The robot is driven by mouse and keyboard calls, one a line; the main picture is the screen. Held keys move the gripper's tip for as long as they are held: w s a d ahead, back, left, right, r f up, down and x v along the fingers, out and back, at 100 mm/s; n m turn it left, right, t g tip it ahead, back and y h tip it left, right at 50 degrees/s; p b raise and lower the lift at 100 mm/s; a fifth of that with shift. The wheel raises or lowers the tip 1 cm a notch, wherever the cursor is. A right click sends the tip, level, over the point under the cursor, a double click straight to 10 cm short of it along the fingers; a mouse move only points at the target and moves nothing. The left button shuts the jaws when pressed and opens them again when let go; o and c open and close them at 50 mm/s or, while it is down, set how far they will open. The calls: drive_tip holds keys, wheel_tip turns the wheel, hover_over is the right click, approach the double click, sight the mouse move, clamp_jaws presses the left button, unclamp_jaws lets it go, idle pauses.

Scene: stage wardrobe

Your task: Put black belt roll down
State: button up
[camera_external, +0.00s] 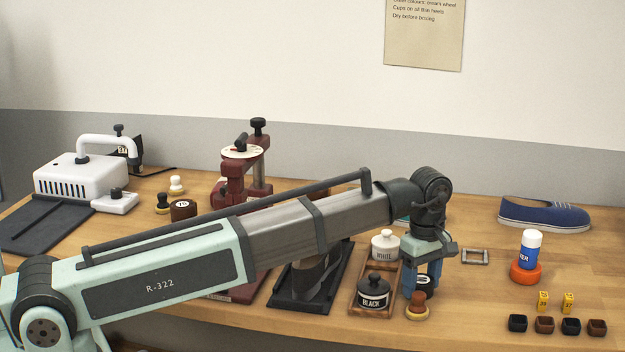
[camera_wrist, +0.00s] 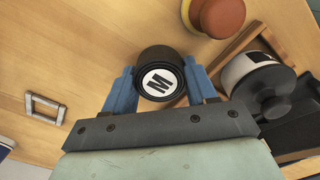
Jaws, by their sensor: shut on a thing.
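The black belt roll (camera_wrist: 158,60) is a short black cylinder with a white disc marked M on its end. My gripper (camera_wrist: 160,82) has its two blue fingers shut on the roll's sides. In the external view my gripper (camera_external: 421,282) points down over the table, just right of the wooden tray, with part of the roll's pale label showing between the fingers. I cannot tell whether the roll touches the table.
A wooden tray (camera_external: 355,302) holds a black-lidded jar (camera_external: 373,292) and a white jar (camera_external: 385,245). A metal buckle frame (camera_external: 474,257) lies to the right, with bare wood between.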

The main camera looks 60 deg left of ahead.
sight(422, 279)
drive_tip(key=shift+f, duration=0.15)
drive_tip(key=o, duration=1.1)
wheel_tip(422, 279, up, 12)
drive_tip(key=shift+r, duration=0.15)
idle(0.5)
